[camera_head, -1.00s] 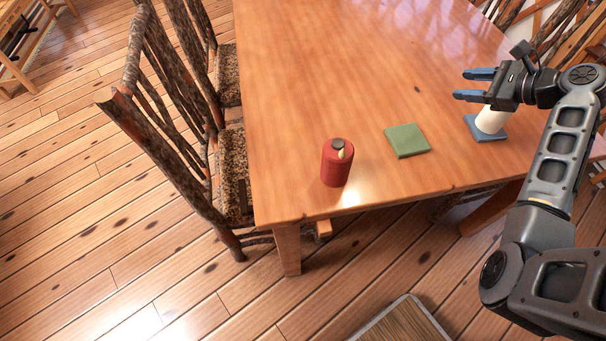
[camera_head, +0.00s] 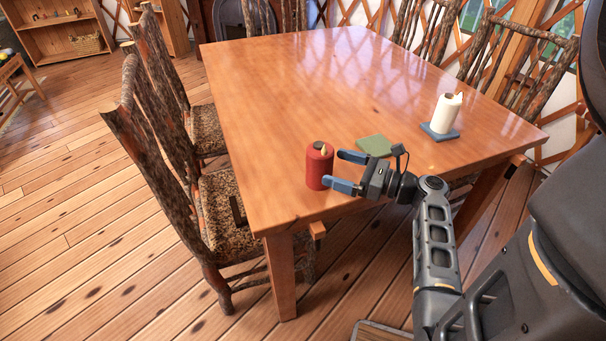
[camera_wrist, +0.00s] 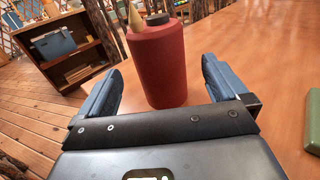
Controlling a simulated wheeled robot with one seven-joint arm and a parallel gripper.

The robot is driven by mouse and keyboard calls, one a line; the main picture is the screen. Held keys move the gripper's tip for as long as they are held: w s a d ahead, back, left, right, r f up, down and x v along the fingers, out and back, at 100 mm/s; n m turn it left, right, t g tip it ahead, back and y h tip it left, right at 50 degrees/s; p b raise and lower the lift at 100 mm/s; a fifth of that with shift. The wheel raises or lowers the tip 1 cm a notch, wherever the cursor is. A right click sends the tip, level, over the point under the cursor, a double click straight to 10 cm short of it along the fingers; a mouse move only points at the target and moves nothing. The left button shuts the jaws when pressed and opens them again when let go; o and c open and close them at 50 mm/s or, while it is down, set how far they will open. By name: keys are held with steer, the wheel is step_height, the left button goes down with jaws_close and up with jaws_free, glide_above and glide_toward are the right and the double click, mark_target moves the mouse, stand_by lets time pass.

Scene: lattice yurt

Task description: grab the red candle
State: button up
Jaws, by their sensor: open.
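The red candle (camera_head: 319,166) stands upright on the wooden table (camera_head: 290,90) near its front left corner. It has a dark top and a pale flame-shaped tip. My gripper (camera_head: 343,171) is open, with its two blue fingers pointing left at the candle from its right side. In the wrist view the candle (camera_wrist: 157,62) stands ahead, between the lines of the two fingers (camera_wrist: 160,88). I cannot tell how far its body reaches in between the fingertips. Nothing is held.
A green coaster (camera_head: 375,145) lies right behind my gripper. A white candle (camera_head: 446,112) stands on a blue coaster (camera_head: 439,133) at the table's right. Chairs with bark frames (camera_head: 165,150) line the left side. The table's middle is clear.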

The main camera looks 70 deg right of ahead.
mark_target(313, 159)
steer(key=w, duration=0.5)
steer(key=w+p, duration=0.1)
steer(key=w, duration=0.1)
steer(key=shift+w+d+r, duration=0.15)
steer(key=shift+w+d, duration=0.1)
steer(key=c, duration=1.2)
